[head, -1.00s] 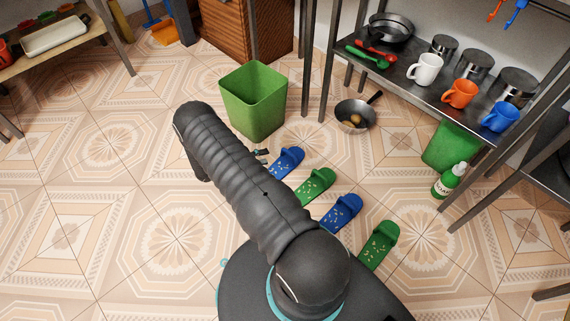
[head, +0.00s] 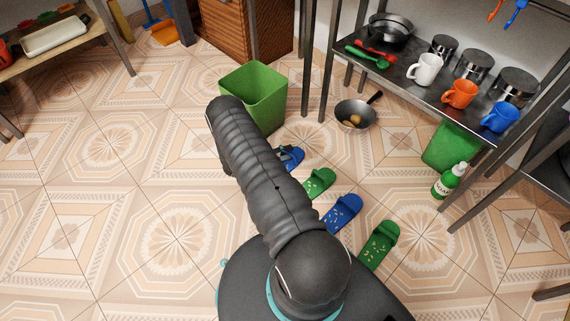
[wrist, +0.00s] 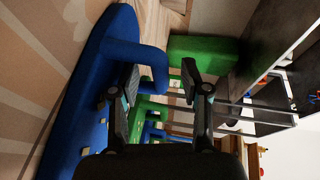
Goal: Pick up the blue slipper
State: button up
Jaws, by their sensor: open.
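The far blue slipper (head: 294,160) lies on the floor, partly hidden by my arm in the head view. It looms large at the left of the wrist view (wrist: 74,115), with its strap (wrist: 150,55) arching toward the middle. My gripper (wrist: 159,69) is open at this slipper, its fingers apart. One finger overlaps the strap opening in the picture and the other is to the right of the strap; I cannot tell contact. A second blue slipper (head: 341,213) lies nearer in the head view, between two green slippers, one farther (head: 320,183) and one nearer (head: 378,246).
A green bin (head: 258,92) stands just behind the far blue slipper. A pan (head: 354,114) sits on the floor to the right. A metal shelf (head: 405,72) with mugs and pots, and a soap bottle (head: 448,181), are at the right. The left floor is clear.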

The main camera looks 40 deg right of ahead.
grip_shut()
jog(key=shift+r, duration=0.1)
